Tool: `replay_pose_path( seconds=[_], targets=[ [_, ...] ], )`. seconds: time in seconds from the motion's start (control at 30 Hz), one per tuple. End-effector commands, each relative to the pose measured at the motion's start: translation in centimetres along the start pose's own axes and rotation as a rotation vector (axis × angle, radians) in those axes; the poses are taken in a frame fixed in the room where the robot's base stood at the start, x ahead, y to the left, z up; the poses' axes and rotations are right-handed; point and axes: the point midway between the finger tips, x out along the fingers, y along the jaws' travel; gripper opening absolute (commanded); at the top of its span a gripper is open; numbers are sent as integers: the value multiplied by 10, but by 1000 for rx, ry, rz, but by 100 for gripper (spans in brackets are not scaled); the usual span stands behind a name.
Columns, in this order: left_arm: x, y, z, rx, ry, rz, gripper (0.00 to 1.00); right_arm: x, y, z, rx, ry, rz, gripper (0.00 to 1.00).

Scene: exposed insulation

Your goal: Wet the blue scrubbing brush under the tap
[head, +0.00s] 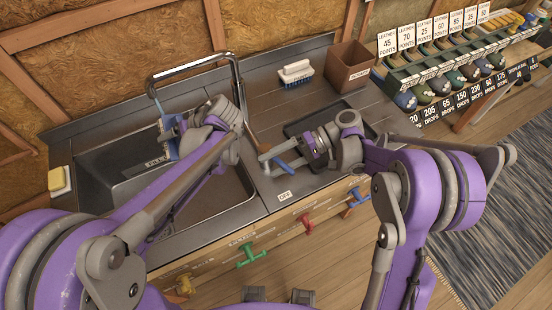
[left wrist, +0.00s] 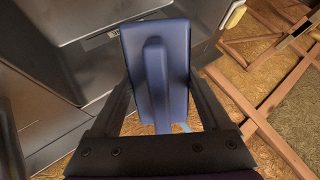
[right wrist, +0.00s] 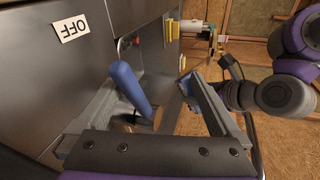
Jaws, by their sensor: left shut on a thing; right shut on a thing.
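The blue scrubbing brush (head: 170,148) is in my left gripper (head: 181,128), over the back of the dark sink (head: 110,158) near the spout of the chrome tap (head: 237,85). In the left wrist view the brush's flat blue back and raised grip (left wrist: 156,75) sit between my fingers. My right gripper (head: 272,162) is shut on a blue lever handle (head: 284,166) on the counter; it also shows in the right wrist view (right wrist: 130,88). An OFF label (head: 285,196) is in front of the lever.
A yellow-and-white sponge (head: 59,180) lies left of the sink. A white-and-blue brush (head: 296,74) and a brown bin (head: 348,66) stand at the back of the counter. Coloured knobs (head: 250,254) stick out of the counter's front. My arms cover much of the sink.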

Motion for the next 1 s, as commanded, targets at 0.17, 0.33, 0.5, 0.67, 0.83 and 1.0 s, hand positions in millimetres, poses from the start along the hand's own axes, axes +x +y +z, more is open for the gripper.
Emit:
replay_pose_path(
  seconds=[0.17,0.33,0.5,0.67,0.83,1.0],
  targets=[
    [-1,-1,-2,-1,1,0,36,-31,-11,-21,-111,58,56,46],
    [-1,0,-1,-1,1,0,36,-84,-14,-28,-364,83,277,15],
    [0,0,0,0,0,0,36,-135,-19,-23,-584,36,480,0],
    [1,0,1,0,0,0,36,-164,-23,-15,-705,-21,592,0],
    [1,0,1,1,0,-1,36,-167,-20,-13,-747,-45,628,0],
    [1,0,1,1,-1,-1,36,-144,-5,-18,-750,-48,626,0]
  ],
)
